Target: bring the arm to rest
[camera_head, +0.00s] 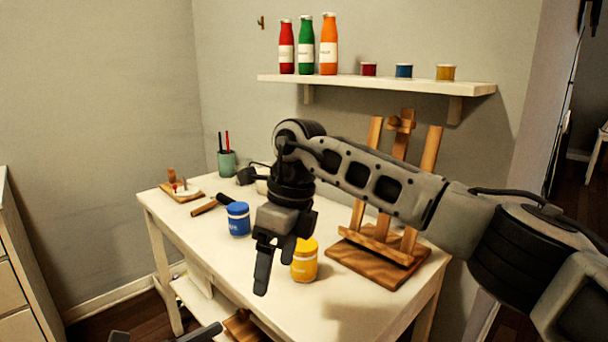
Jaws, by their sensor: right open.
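My right arm comes in from the right and reaches over the white table (330,310). My right gripper (275,258) points down above the table, open, with nothing between its fingers. In the picture it lies between a blue jar (238,219) on its left and a yellow jar (305,262) on its right, and it overlaps the yellow jar's left edge. I cannot tell how high above the table it is. Dark and grey parts at the bottom left edge may be my left gripper, mostly cut off.
A wooden easel (378,268) stands behind my right forearm. A green cup with brushes (227,163) and a small board with tools (182,193) are at the back left. A wall shelf (380,84) holds bottles and small jars. The table's front right is clear.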

